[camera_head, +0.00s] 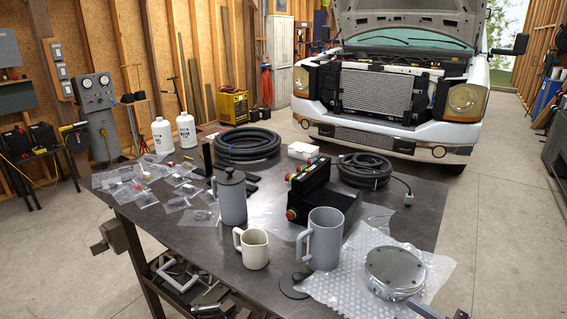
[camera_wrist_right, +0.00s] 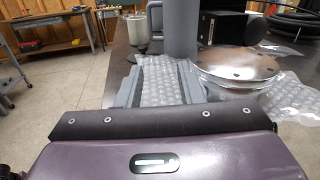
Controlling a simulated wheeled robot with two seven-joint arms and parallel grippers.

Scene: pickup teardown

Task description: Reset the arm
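My right gripper (camera_wrist_right: 160,80) shows in the right wrist view with its two grey fingers apart and nothing between them but a view of bubble wrap (camera_wrist_right: 165,97). It is at the near edge of the dark table (camera_head: 420,215), beside the round metal disc (camera_wrist_right: 238,63). In the head view only a small grey part of what looks like this gripper (camera_head: 425,309) shows at the bottom edge, just below the disc (camera_head: 395,270). My left gripper and left arm are not in view.
A grey mug (camera_head: 322,240), a cream mug (camera_head: 252,249), a grey lidded pitcher (camera_head: 231,198) and a black control box (camera_head: 320,192) stand on the table. Coiled hoses (camera_head: 247,145) and small bags lie farther back. A white pickup (camera_head: 400,90) stands beyond.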

